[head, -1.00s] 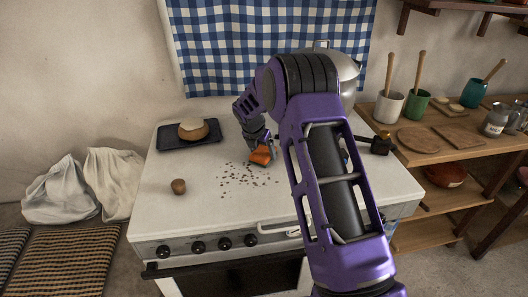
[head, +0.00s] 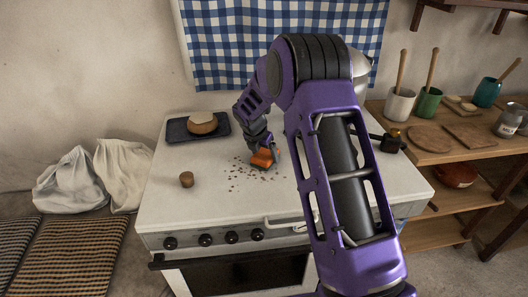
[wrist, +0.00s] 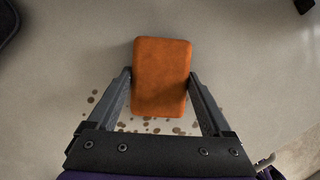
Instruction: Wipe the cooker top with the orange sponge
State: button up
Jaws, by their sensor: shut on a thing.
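The orange sponge (head: 263,158) is between the fingers of my gripper (head: 264,148), low over the white cooker top (head: 190,215). In the wrist view the sponge (wrist: 162,77) shows whole, with the two fingers of my gripper (wrist: 161,95) closed on its sides. Dark crumbs (head: 250,174) lie scattered on the cooker top beside and in front of the sponge. They also show near the fingers in the wrist view (wrist: 150,124). I cannot tell whether the sponge touches the surface.
A dark tray (head: 178,133) with a round loaf (head: 202,123) stands at the back left of the cooker. A small brown round thing (head: 186,179) sits at the left. A pot (head: 360,68) behind my arm is partly hidden. The front left of the top is clear.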

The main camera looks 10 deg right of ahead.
aim_at(266, 162)
jog(key=shift+s+f, duration=0.2)
jog(key=shift+s, duration=1.7)
jog(key=shift+s+r+b, duration=0.15)
jog(key=shift+s+b, duration=0.1)
jog(key=shift+s, duration=1.3)
jog(key=shift+s+r+b, duration=0.1)
jog(key=shift+s+b, duration=0.15)
jog(key=shift+s, duration=1.25)
jog(key=shift+s+f+b, duration=0.15)
jog(key=shift+s+b, duration=0.35)
jog(key=shift+s, duration=1.15)
jog(key=shift+a, duration=1.6)
jog(key=shift+w+p, duration=1.05)
jog(key=shift+w, duration=7.4)
jog(key=shift+a, duration=1.55)
jog(key=shift+s, duration=3.5)
